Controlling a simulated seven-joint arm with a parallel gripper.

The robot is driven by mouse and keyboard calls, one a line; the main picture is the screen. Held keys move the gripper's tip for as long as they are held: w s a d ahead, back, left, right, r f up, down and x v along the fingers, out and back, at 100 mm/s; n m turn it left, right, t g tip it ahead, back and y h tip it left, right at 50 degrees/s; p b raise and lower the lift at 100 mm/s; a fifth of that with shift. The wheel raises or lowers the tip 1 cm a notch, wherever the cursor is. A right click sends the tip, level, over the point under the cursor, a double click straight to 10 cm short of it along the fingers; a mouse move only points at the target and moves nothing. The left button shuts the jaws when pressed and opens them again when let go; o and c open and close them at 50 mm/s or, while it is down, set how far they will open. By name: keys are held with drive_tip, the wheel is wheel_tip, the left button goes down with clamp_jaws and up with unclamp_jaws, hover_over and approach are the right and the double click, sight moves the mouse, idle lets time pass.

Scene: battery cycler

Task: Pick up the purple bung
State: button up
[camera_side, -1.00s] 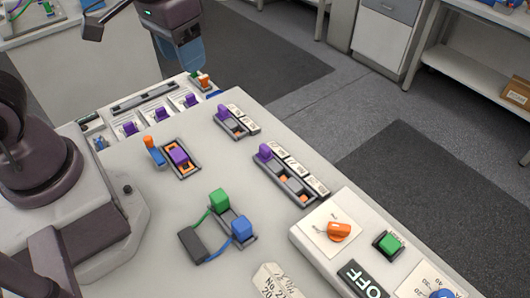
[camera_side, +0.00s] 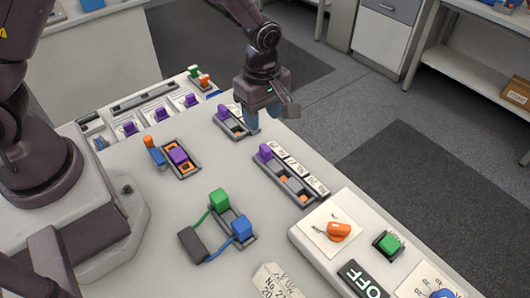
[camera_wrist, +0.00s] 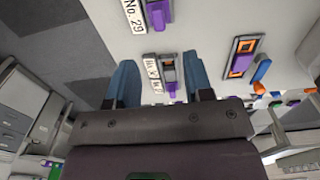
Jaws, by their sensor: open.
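Several purple bungs show. One purple bung (camera_side: 223,112) stands at the left end of a short grey holder (camera_side: 240,131) at the back edge of the bench. My gripper (camera_side: 261,120) is above the right end of this holder, open and empty, with its blue fingers pointing down. A second purple bung (camera_side: 265,152) stands in a longer holder with several slots. A third (camera_side: 179,155) sits in an orange-lined holder.
A tray (camera_side: 146,106) with several purple bungs lies at the back left. Green (camera_side: 219,197) and blue (camera_side: 241,228) plugs stand in the middle. A control panel (camera_side: 312,236) with an orange knob (camera_side: 339,231) is at front right. The bench between holders is clear.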

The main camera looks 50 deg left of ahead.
hover_over(265, 147)
drive_tip(key=f, duration=0.4)
drive_tip(key=shift+a, duration=0.35)
drive_tip(key=shift+d+f, duration=0.2)
drive_tip(key=shift+f, duration=1.2)
drive_tip(key=shift+d+f, duration=0.15)
drive_tip(key=shift+f, duration=1.25)
drive_tip(key=c, duration=0.7)
